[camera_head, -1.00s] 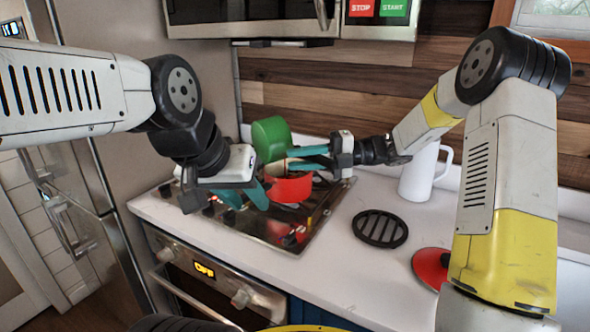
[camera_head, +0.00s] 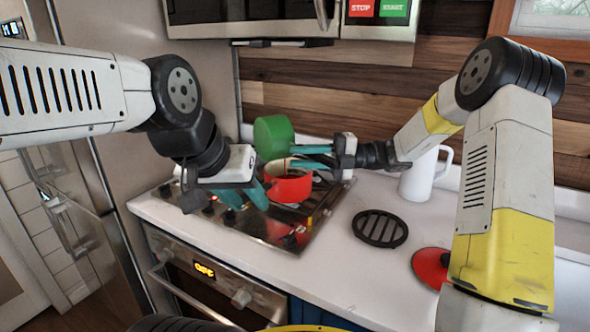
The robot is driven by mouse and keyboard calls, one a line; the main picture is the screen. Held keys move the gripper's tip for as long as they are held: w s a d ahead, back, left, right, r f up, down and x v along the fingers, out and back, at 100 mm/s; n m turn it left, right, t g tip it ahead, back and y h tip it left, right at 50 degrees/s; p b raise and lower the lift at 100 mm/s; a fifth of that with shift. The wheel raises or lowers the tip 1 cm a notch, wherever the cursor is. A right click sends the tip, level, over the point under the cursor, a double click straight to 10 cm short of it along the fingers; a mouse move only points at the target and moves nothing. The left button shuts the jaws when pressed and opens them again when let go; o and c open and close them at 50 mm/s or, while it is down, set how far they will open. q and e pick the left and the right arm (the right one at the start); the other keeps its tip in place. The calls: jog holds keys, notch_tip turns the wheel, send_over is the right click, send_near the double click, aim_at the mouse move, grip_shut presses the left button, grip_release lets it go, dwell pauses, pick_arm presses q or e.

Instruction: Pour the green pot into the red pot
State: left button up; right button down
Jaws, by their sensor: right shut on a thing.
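The green pot (camera_head: 273,137) is tilted on its side in the air, above and slightly left of the red pot. My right gripper (camera_head: 318,156) is shut on the green pot, probably by its handle, which the fingers largely hide. The red pot (camera_head: 291,186) is upright at the stove top, below the green pot. My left gripper (camera_head: 258,192) is at the left side of the red pot, its teal fingers close to the pot wall. Whether those fingers grip anything is unclear. The insides of both pots are hard to see.
The glossy stove top (camera_head: 270,229) lies under the pots. A white pitcher (camera_head: 417,178) stands behind my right forearm. A black round trivet (camera_head: 380,228) and a red lid (camera_head: 430,267) lie on the white counter (camera_head: 340,275). A microwave (camera_head: 250,15) hangs above.

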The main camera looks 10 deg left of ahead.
jog(key=shift+w+d, duration=0.1)
dwell(0.3)
jog(key=s+a+f+n+t+h+b, duration=0.1)
jog(key=s+a+f+n+t+h, duration=0.3)
jog(key=a+h, duration=0.5)
jog(key=shift+s+n+t+h+b, duration=0.35)
jog(key=shift+s+t+h, duration=1.1)
jog(key=shift+h, duration=0.95)
jog(key=shift+f, duration=0.1)
jog(key=shift+s+a+h+b, duration=0.15)
jog(key=shift+h+b, duration=0.15)
jog(key=shift+b, duration=0.2)
jog(key=shift+a+t, duration=0.15)
jog(key=shift+t, duration=0.2)
